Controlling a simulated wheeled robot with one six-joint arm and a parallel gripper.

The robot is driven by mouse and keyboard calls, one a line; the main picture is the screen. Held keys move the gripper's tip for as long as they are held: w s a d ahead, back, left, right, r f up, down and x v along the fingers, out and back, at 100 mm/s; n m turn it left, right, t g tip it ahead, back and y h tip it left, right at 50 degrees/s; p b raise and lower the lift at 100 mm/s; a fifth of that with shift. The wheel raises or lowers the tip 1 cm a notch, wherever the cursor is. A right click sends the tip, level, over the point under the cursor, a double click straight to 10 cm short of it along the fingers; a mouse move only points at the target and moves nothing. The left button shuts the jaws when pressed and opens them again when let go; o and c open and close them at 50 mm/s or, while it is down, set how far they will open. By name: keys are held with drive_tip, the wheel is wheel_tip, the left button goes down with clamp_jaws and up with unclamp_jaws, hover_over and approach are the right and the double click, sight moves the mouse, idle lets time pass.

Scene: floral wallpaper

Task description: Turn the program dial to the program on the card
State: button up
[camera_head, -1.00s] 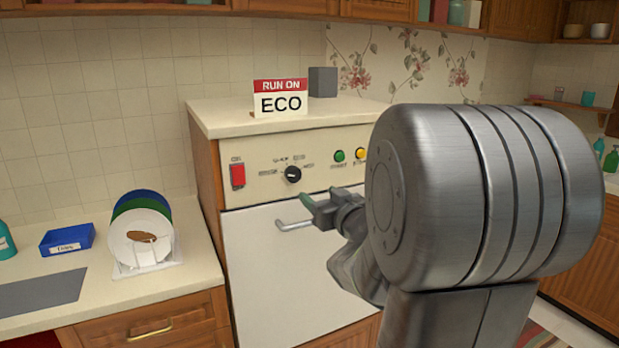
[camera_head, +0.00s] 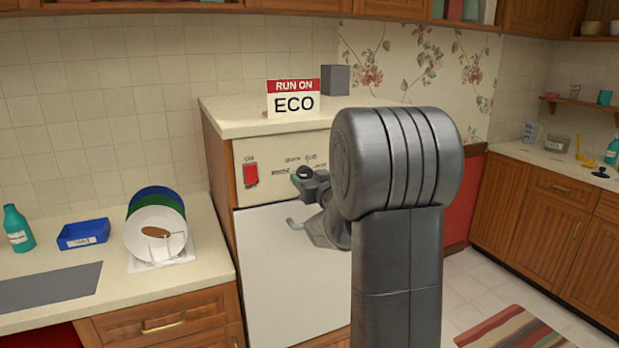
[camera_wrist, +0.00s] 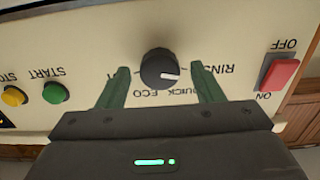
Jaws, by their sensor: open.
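The card (camera_head: 293,104) reads "RUN ON ECO" and stands on top of the white appliance (camera_head: 290,270). The black program dial (camera_wrist: 158,69) has a white pointer mark aimed right and slightly down in the wrist view, toward the RINSE side. In that upside-down view, the ECO and QUICK labels are below the dial and RINSE is to its right. My gripper (camera_wrist: 161,78) is open, with one green finger on each side of the dial and gaps between. In the head view my gripper (camera_head: 298,180) is at the panel, partly covering the dial.
A red ON/OFF switch (camera_wrist: 281,73) is right of the dial in the wrist view. A green START button (camera_wrist: 55,93) and yellow STOP button (camera_wrist: 14,96) are to its left.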

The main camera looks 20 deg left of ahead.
drive_tip(key=c, duration=1)
drive_tip(key=shift+o, duration=0.2)
drive_tip(key=shift+m, duration=0.5)
drive_tip(key=m+p, duration=0.1)
drive_tip(key=m, duration=0.2)
drive_tip(key=shift+m, duration=0.4)
drive_tip(key=m+p, duration=0.1)
drive_tip(key=m, duration=0.4)
drive_tip(key=shift+r, duration=0.1)
drive_tip(key=m+p, duration=0.1)
drive_tip(key=m, duration=0.4)
drive_tip(key=shift+p, duration=0.35)
drive_tip(key=shift+m+p, duration=0.65)
drive_tip(key=shift+m, duration=1.85)
